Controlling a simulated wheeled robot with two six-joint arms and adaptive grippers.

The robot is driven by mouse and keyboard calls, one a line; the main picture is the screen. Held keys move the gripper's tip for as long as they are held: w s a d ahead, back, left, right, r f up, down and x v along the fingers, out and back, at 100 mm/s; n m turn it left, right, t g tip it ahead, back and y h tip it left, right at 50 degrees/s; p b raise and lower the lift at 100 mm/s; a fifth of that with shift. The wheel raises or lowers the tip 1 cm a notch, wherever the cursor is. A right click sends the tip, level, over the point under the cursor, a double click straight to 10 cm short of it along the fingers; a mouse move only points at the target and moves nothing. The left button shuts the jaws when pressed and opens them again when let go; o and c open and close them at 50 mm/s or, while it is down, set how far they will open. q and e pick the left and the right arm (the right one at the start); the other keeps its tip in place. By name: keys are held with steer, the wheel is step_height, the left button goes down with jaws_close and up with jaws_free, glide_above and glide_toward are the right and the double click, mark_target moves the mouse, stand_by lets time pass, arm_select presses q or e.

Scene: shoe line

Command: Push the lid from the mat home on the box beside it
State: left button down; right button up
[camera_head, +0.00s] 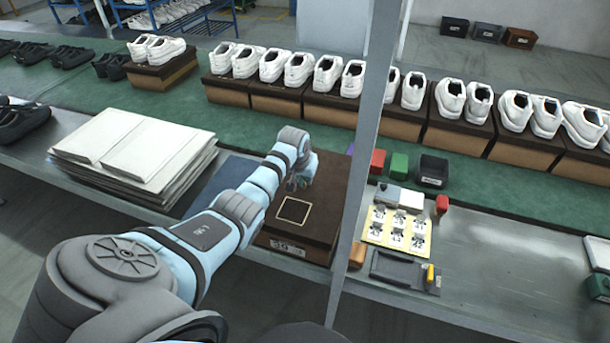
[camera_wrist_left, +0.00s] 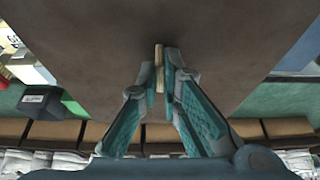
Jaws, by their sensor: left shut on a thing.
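A dark brown lid (camera_head: 326,206) with a pale square outline lies over the shoe box (camera_head: 322,252), which has a white label on its front. I cannot tell whether the lid is fully down. The dark blue mat (camera_head: 215,181) lies to the left, with its visible part bare, partly behind my arm. My left gripper (camera_head: 300,184) is over the far left part of the lid. In the left wrist view its fingers (camera_wrist_left: 160,70) are shut on a thin tan strip (camera_wrist_left: 159,67), against the brown surface (camera_wrist_left: 220,40). Contact with the lid is unclear. My right gripper is not seen.
A stack of pale sheets (camera_head: 135,150) is left of the mat. A grey post (camera_head: 362,150) crosses the view at the box's right. Beyond it are a card of small parts (camera_head: 397,228), a tray (camera_head: 400,272) and a black bin (camera_head: 432,170). Shoes on boxes line the green conveyor (camera_head: 230,125) behind.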

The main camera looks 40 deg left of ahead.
arm_select(q)
steer(key=c, duration=1.7)
jaws_free()
